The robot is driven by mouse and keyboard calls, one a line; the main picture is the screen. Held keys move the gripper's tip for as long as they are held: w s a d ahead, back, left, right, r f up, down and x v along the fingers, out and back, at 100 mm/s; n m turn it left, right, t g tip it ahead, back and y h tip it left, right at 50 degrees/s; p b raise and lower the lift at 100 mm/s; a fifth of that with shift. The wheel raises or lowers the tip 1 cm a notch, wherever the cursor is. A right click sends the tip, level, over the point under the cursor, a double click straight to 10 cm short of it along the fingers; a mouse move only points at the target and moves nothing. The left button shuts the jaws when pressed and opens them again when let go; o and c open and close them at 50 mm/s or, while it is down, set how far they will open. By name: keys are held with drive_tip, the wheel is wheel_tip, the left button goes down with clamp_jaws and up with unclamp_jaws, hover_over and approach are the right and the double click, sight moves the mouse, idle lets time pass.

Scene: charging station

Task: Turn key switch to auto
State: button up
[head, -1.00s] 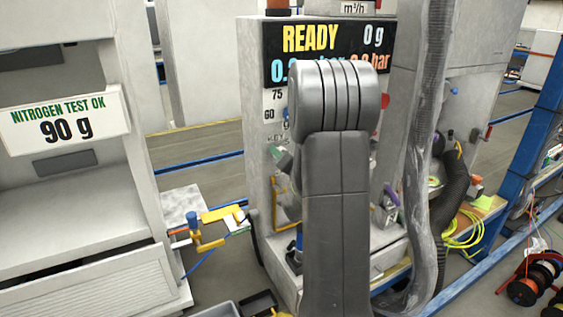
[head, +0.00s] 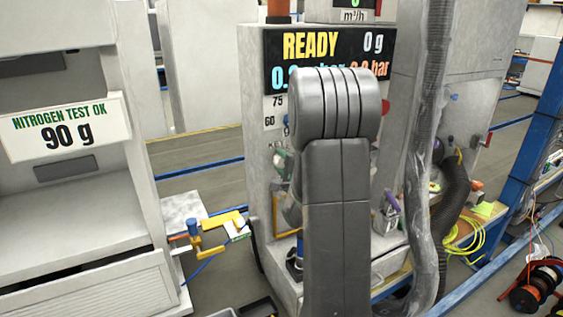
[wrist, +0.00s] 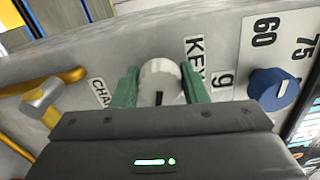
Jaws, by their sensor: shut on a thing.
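The key switch (wrist: 160,82) shows in the wrist view as a pale round knob with a dark slot, on the grey panel beside a label (wrist: 197,62) that starts with "KEY". My gripper (wrist: 159,88) has its two green fingers shut on the knob, one on each side. The lower part of the knob is hidden behind my gripper body. I cannot read any "auto" mark.
A blue knob (wrist: 273,88) sits right of the switch, by the 60 and 75 marks. A yellow-handled valve (wrist: 43,100) is at the left. In the head view, a display (head: 328,60) reads READY. A grey hose (head: 420,150) hangs right of my arm.

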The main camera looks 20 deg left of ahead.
drive_tip(key=shift+m, duration=1.2)
drive_tip(key=o, duration=1)
drive_tip(key=shift+c, duration=0.2)
drive_tip(key=shift+d, duration=0.1)
drive_tip(key=b+v, duration=0.1)
drive_tip(key=v, duration=1.2)
drive_tip(key=shift+s+d+b, duration=0.25)
drive_tip(key=shift+b, duration=0.1)
drive_tip(key=shift+a, duration=0.1)
